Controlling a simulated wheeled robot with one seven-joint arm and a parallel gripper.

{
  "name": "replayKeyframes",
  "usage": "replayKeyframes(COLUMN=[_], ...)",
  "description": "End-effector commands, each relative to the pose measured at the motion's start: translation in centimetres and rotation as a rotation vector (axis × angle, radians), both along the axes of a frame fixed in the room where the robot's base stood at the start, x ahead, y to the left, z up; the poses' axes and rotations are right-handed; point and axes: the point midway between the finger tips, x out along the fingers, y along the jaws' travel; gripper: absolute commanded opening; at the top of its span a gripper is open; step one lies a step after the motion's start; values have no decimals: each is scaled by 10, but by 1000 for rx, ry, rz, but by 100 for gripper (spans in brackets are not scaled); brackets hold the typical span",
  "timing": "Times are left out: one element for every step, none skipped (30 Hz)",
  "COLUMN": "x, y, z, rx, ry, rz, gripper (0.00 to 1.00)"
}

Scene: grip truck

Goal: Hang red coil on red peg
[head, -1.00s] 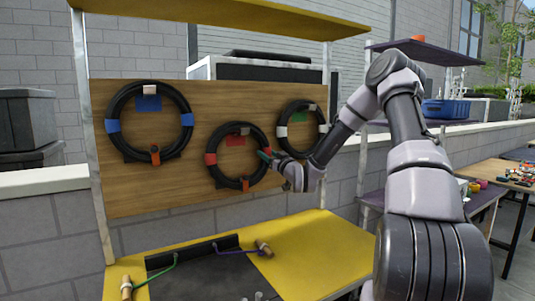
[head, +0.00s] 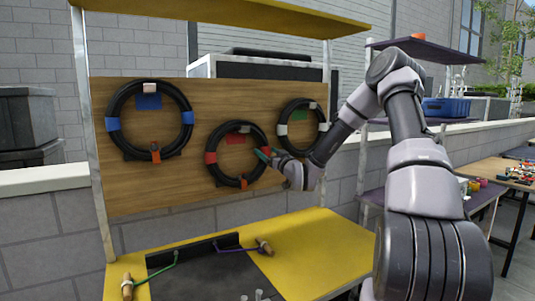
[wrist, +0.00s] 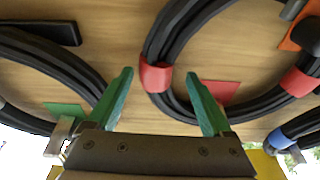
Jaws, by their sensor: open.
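The red coil (head: 212,143), a black ring with red bands, is in the middle of the wooden board in the head view. A red patch (head: 236,139) shows inside its top, with a pale peg end (head: 244,129) there; the coil's loop appears to pass around this peg. My gripper (head: 264,153) is at the coil's right side, with green fingers. In the wrist view my gripper (wrist: 160,88) is open, with the red coil (wrist: 155,77) passing between and behind its fingers. The red patch (wrist: 222,90) shows beside the right finger. Contact with the coil cannot be told.
A blue-banded coil (head: 113,124) hangs at left and a white-banded coil (head: 282,131) at right, close to my gripper. The yellow table (head: 315,242) below carries a dark tray and cords with wooden handles. A yellow shelf (head: 230,15) is above the board.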

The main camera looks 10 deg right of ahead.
Motion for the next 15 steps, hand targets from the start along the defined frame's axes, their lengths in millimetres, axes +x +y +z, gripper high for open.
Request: replayKeyframes(x=[0,-1,-3,-4,-7,-12,-16,-21,-28,-34,-39,-47,-53,-59,-66], y=[-1,-1,-2,-2,-3,-5,-6,-8,-11,-13,-15,-18,-20,-22,-25], z=[-2,-2,-2,-3,-3,-4,-5,-6,-7,-8,-9,-10,-11,-12,-14], rx=[-1,0,0,0,-1,-1,-1,0,-1,-1,-1,0,0,0,1], ry=[4,4,4,4,5,5,4,5,4,5,4,4,3,2,4], rz=[-1,-1,-1,-1,-1,-1,-1,-2,-2,-1,-2,-2,-1,-1,-2], gripper=[84,84,84,84,84,84,84,84,84,84,84,84,84,84,84])
